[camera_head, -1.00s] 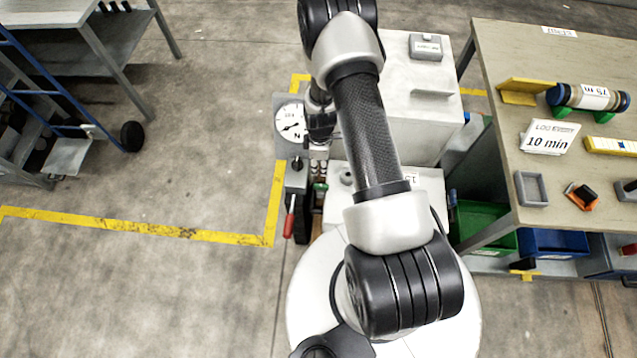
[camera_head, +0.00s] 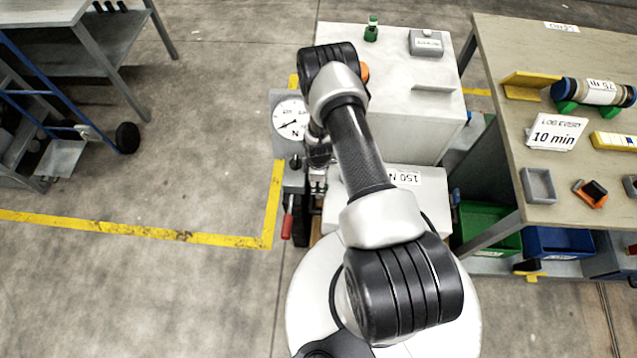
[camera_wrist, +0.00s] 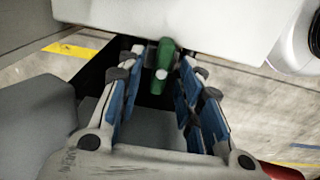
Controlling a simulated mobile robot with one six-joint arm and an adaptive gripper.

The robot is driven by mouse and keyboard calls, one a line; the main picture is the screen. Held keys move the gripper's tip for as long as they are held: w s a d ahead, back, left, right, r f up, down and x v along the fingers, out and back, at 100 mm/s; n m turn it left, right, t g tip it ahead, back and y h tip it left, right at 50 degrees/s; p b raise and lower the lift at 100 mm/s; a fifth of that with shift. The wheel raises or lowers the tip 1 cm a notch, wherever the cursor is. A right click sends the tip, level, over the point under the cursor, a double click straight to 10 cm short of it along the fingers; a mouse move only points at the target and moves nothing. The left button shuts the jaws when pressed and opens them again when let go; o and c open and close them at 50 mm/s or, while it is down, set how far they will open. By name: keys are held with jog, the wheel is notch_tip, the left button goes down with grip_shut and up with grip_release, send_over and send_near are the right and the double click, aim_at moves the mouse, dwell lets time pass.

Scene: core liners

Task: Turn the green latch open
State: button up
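The green latch (camera_wrist: 165,55) shows in the wrist view as a short green handle with a pale round end, below a white housing edge. My gripper (camera_wrist: 159,72) is open, with its blue-padded fingers on either side of the latch. Gaps show between the latch and both fingers. In the head view my gripper (camera_head: 318,155) is beside the white machine (camera_head: 415,125), below the dial gauge. There the latch cannot be made out behind my arm and gripper.
The dial gauge (camera_head: 291,118) and a red-handled lever (camera_head: 287,222) are close to the gripper. A small green item (camera_head: 371,29) and a grey box (camera_head: 426,43) stand on the machine.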

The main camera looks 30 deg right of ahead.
jog(key=shift+c, duration=0.2)
grip_shut()
jog(key=shift+m, duration=0.4)
jog(key=m+b, duration=0.2)
jog(key=m, duration=0.1)
jog(key=shift+d+m, duration=0.1)
jog(key=shift+m, duration=0.3)
jog(key=m+b, duration=0.2)
jog(key=m, duration=0.2)
jog(key=shift+d, duration=0.1)
jog(key=m+b, duration=0.1)
jog(key=m, duration=0.4)
jog(key=shift+d, duration=0.1)
jog(key=m+b, duration=0.1)
jog(key=m, duration=0.3)
jog(key=shift+d, duration=0.1)
jog(key=shift+m, duration=0.3)
